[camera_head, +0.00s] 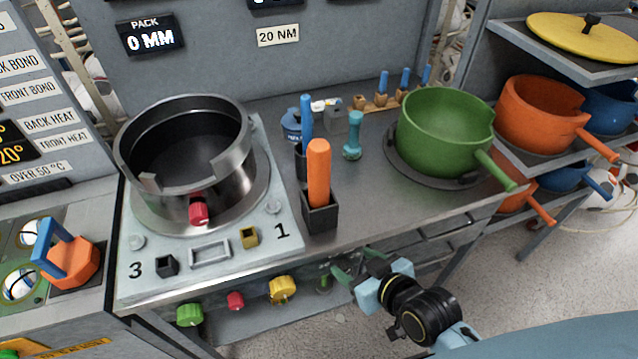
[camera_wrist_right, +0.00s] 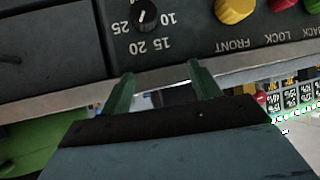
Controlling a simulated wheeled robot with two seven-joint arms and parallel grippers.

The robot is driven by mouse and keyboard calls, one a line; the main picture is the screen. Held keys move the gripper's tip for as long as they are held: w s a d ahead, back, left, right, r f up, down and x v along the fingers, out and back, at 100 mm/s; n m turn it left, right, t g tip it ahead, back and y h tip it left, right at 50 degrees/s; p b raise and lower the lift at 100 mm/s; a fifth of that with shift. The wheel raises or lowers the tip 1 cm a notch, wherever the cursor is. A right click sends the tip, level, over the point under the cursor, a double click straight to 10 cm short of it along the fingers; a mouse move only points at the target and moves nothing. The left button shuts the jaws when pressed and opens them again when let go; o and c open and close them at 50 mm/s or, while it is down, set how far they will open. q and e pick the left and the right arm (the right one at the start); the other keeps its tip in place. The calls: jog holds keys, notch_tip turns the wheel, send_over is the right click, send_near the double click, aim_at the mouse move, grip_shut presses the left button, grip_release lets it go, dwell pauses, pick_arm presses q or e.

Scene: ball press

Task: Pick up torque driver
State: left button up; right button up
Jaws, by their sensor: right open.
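An orange-handled tool (camera_head: 318,172) stands upright in a black square holder (camera_head: 320,215) on the bench, right of the round metal pot; it looks like the torque driver, but I cannot be sure. A blue-handled tool (camera_head: 306,122) stands just behind it, and a teal tool (camera_head: 353,136) stands to its right. My right gripper (camera_head: 357,264) is open and empty, low in front of the bench's front edge, apart from and below the tools. In the right wrist view my green fingers (camera_wrist_right: 160,76) are spread before the control panel. My left gripper is out of view.
The front panel has green, red and yellow knobs (camera_head: 283,290) and a black dial (camera_wrist_right: 146,15). A metal pot (camera_head: 240,160) stands left and a green pan (camera_head: 445,130) stands right, its handle reaching past the edge. Bare bench lies between the orange tool and the pan.

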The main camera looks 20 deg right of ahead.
aim_at(326, 165)
notch_tip(326, 165, up, 19)
jog(key=w+t+y, duration=0.1)
jog(key=t+y, duration=0.1)
jog(key=t, duration=0.4)
jog(key=x, duration=0.7)
jog(key=shift+w+a+r, duration=0.25)
jog(key=shift+a+r, duration=0.15)
jog(key=shift+a, duration=0.05)
jog(key=shift+x, duration=2.9)
jog(key=shift+c, duration=0.4)
jog(key=c, duration=1)
jog(key=shift+c, duration=0.4)
